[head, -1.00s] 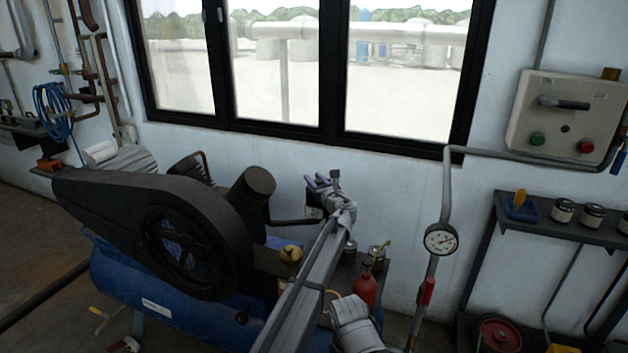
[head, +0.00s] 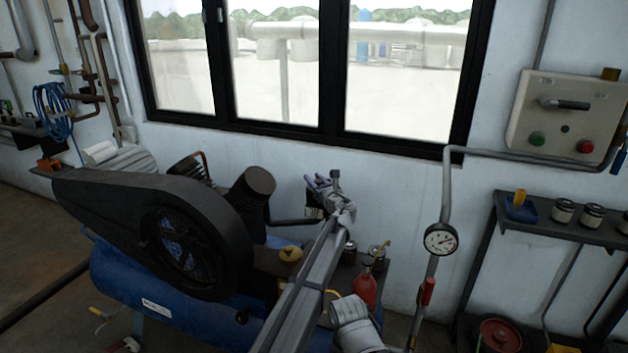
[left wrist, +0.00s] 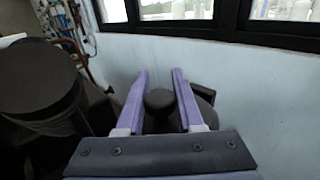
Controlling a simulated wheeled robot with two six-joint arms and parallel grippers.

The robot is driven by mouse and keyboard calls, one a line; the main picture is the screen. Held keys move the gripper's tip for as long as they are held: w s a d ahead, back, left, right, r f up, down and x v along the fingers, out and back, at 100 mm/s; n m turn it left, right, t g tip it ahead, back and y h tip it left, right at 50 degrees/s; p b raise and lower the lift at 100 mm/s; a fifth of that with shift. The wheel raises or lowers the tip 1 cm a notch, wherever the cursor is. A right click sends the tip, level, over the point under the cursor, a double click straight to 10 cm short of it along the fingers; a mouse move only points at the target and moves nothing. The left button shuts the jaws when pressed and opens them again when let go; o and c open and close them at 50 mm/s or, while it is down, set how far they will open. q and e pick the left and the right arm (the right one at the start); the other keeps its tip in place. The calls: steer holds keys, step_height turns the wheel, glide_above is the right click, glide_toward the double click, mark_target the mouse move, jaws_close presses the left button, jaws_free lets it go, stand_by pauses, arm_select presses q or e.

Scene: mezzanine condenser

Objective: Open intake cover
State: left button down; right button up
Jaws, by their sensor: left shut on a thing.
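My left gripper (head: 318,184) is beside the dark intake part (head: 313,209) at the back of the compressor, close to the wall under the window. In the left wrist view its two purple fingers (left wrist: 161,98) are on either side of a small dark round knob (left wrist: 158,98), and they are shut on it. A wider dark round part (left wrist: 205,93) shows behind the fingers and is partly hidden by them. I cannot tell for certain whether the cover is shut or partly open. My right gripper is not in view.
The compressor has a black belt guard (head: 120,212), a blue tank (head: 120,275) and a black cylinder (head: 252,192) left of my gripper. A red bottle (head: 365,290) stands right of my arm. A gauge (head: 440,239) is on a wall pipe; a shelf (head: 560,228) is at right.

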arm_select(q)
steer(key=shift+r+p, duration=0.4)
steer(key=shift+p, duration=0.2)
steer(key=m+g+p, duration=0.1)
steer(key=p, duration=0.1)
steer(key=w+r+m+g+p, duration=0.1)
steer(key=p, duration=0.2)
steer(key=w+m+g+h+p, duration=0.1)
steer(key=p, duration=0.2)
steer(key=shift+d+r+g, duration=0.3)
steer(key=shift+r, duration=0.1)
steer(key=shift+w+d+m+g+p, duration=0.15)
steer(key=shift+w+m+g+p, duration=0.2)
steer(key=shift+m+g+p, duration=0.5)
steer(key=shift+n, duration=0.25)
steer(key=c, duration=0.6)
jaws_free()
steer(key=shift+o, duration=0.2)
steer(key=shift+s+p, duration=0.15)
steer(key=shift+p, duration=0.15)
